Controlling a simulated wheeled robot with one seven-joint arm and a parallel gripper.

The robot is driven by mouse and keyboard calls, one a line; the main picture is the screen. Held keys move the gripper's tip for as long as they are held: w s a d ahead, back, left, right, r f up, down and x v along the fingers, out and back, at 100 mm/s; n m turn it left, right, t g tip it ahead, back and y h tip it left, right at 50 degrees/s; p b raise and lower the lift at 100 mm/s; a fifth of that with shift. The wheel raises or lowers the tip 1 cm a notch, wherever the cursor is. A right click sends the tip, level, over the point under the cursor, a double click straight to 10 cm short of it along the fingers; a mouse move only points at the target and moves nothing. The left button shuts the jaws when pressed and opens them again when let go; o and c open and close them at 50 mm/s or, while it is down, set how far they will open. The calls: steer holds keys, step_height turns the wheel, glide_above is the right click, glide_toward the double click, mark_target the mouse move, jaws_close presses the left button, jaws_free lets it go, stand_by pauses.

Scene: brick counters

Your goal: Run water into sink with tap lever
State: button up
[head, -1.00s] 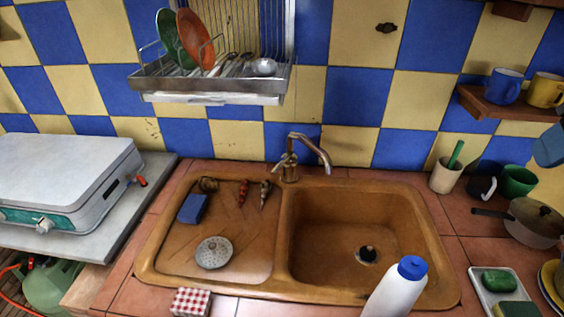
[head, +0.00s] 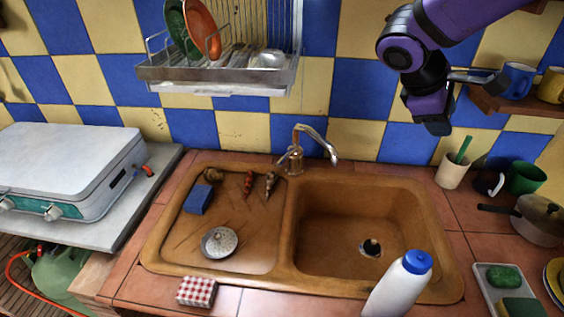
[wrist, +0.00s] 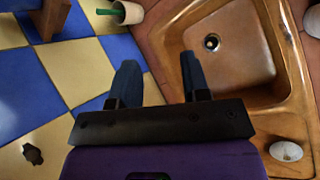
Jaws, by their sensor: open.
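The metal tap (head: 315,137) stands at the back edge of the brown sink (head: 365,225), its spout curving right over the basin. A small lever-like part shows low on the left of its body, but its exact position is too small to tell. My gripper (wrist: 160,78) is open and empty, with its two dark blue fingers apart in the wrist view. In the head view my purple arm comes in from the upper right, and its end hangs right of the tap and clear of it. The wrist view shows the basin (wrist: 230,60) and drain, but not the tap.
A dish rack (head: 215,72) hangs above the tap's left. A white bottle (head: 395,290) with a blue cap stands at the sink's front. A shelf (head: 520,106) with mugs is close right of my arm. A pale cup (head: 452,171) stands right of the sink.

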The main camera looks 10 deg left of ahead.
steer(key=w+a+f+n+t+h, duration=0.3)
steer(key=w+a+f+n, duration=0.3)
steer(key=a, duration=0.3)
steer(key=n+t+y, duration=0.5)
steer(key=n+t, duration=0.7)
steer(key=n, duration=0.4)
glide_toward(286, 156)
steer(key=x, duration=0.7)
steer(key=shift+w+a+f, duration=0.15)
steer(key=shift+w+f, duration=0.1)
steer(key=shift+w, duration=0.05)
jaws_close()
